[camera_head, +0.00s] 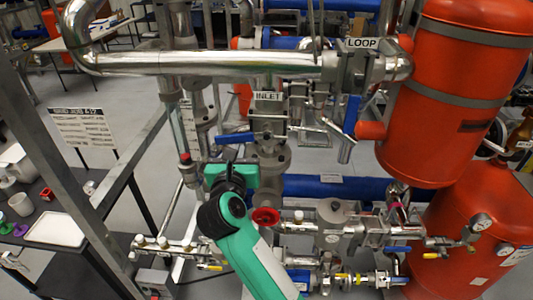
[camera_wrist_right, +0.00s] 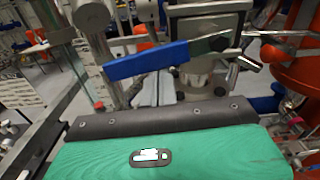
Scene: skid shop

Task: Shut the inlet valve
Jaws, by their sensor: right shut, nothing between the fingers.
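The inlet valve (camera_head: 268,122) sits on the vertical pipe under the INLET label (camera_head: 268,96). Its blue lever handle (camera_head: 235,138) lies about level and points left from the valve body. In the right wrist view the blue handle (camera_wrist_right: 146,61) stretches across the upper middle, slightly tilted, with its metal shank (camera_wrist_right: 212,44) running to the valve. My right gripper (camera_head: 226,168) is shut and empty, just below the handle in the head view. Its fingertips are mostly hidden, and I cannot tell whether they touch the handle. My left gripper is not in view.
A LOOP valve with a blue handle (camera_head: 351,114) hangs to the right. A red handwheel (camera_head: 265,216) and small lower valves lie beneath. Orange tanks (camera_head: 435,100) stand right. A metal frame post (camera_head: 75,190) and a dark table with cups are left.

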